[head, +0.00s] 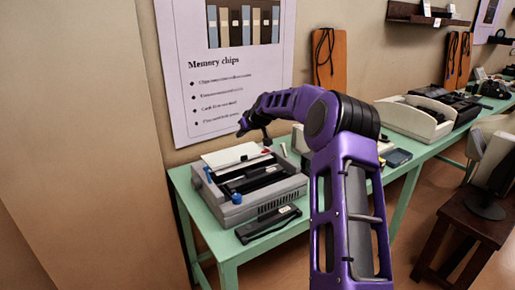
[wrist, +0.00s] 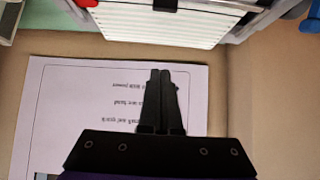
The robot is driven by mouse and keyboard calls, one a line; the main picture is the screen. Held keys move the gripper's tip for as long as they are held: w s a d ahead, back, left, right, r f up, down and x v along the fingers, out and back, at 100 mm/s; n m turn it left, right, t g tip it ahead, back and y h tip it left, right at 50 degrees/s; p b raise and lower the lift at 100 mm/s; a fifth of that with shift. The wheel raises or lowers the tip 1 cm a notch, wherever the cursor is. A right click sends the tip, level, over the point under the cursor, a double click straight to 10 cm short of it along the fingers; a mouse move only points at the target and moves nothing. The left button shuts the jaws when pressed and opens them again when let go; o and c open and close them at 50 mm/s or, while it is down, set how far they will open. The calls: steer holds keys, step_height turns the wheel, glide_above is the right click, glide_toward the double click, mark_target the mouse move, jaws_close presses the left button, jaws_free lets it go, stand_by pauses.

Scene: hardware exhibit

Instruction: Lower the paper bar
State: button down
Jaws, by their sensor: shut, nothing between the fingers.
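The grey printer (head: 255,200) sits on the green table against the wall. A flat white panel (head: 236,156) rises at its back; in the wrist view this ribbed white panel (wrist: 165,28) is at the top. A thin grey bar (wrist: 205,5) with a black piece at its middle runs along the panel's edge there; I cannot tell for sure that it is the paper bar. My gripper (head: 242,131) is above the printer's back. In the wrist view my gripper (wrist: 164,73) is shut and empty, its black fingertips apart from the panel. My arm hides part of the printer's right surroundings.
A blue knob (head: 208,174) is on the printer's left and a red lever (head: 266,151) at its back right. A black part (head: 268,224) lies in front. A poster (head: 225,70) hangs behind. Other machines (head: 415,115) stand to the right.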

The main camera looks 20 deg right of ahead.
steer(key=s+f, duration=0.1)
steer(key=s, duration=0.2)
steer(key=s+d+f+b, duration=0.1)
steer(key=s, duration=0.2)
steer(key=s+f, duration=0.1)
steer(key=s, duration=0.2)
steer(key=shift+s+d+f, duration=0.15)
steer(key=shift+d+f, duration=0.1)
steer(key=shift+d, duration=0.15)
